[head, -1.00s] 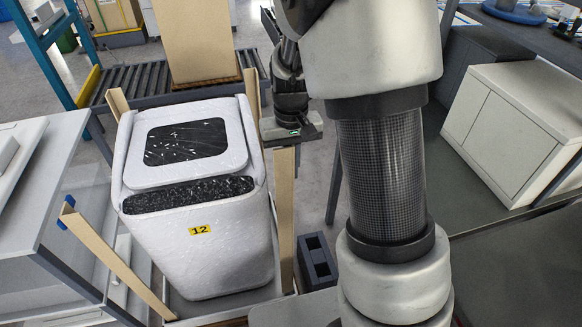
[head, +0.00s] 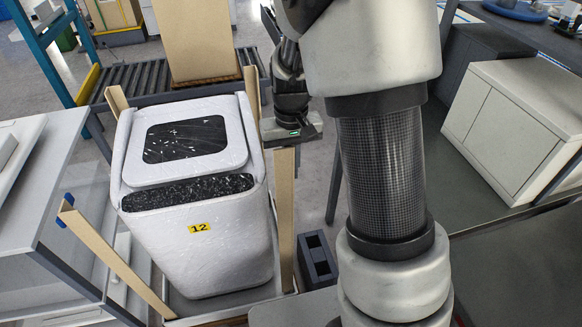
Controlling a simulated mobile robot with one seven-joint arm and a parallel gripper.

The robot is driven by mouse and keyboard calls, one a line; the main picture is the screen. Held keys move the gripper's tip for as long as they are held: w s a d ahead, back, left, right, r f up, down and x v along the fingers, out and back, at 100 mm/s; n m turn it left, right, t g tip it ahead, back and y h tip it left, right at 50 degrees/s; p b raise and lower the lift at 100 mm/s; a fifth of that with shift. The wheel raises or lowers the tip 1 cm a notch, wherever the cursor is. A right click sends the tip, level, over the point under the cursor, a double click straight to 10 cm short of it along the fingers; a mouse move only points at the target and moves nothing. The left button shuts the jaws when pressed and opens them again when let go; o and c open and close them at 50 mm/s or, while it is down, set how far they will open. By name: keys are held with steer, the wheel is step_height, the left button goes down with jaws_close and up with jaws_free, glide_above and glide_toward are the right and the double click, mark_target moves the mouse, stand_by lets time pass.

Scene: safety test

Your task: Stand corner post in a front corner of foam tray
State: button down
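The foam tray (head: 182,317) is at the bottom, mostly hidden under a white wrapped appliance (head: 235,245) marked 12. A tan corner post (head: 285,215) stands near-upright by the appliance's right front edge. My gripper (head: 289,140) is at that post's top; its fingers cannot be made out, so its grip is unclear. Another tan post (head: 115,262), with a blue patch near its top, rises from the front left and slants in the picture. Two more tan posts show behind, at the back left (head: 117,100) and back right (head: 252,90). The right post's foot is partly hidden.
A dark grey block with openings (head: 317,262) stands right of the tray. A roller conveyor (head: 135,82) with a tall tan board (head: 195,40) is behind. A grey-white table (head: 40,190) is at left. A white cabinet (head: 515,125) is at right. My arm hides the middle.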

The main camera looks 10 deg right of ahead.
mark_target(291, 184)
steer(key=shift+f+b, duration=2.1)
steer(key=shift+f, duration=0.9)
stand_by(2.9)
stand_by(0.4)
steer(key=c, duration=1.6)
jaws_free()
steer(key=shift+o, duration=0.2)
steer(key=shift+r+p, duration=2.75)
steer(key=shift+r, duration=0.8)
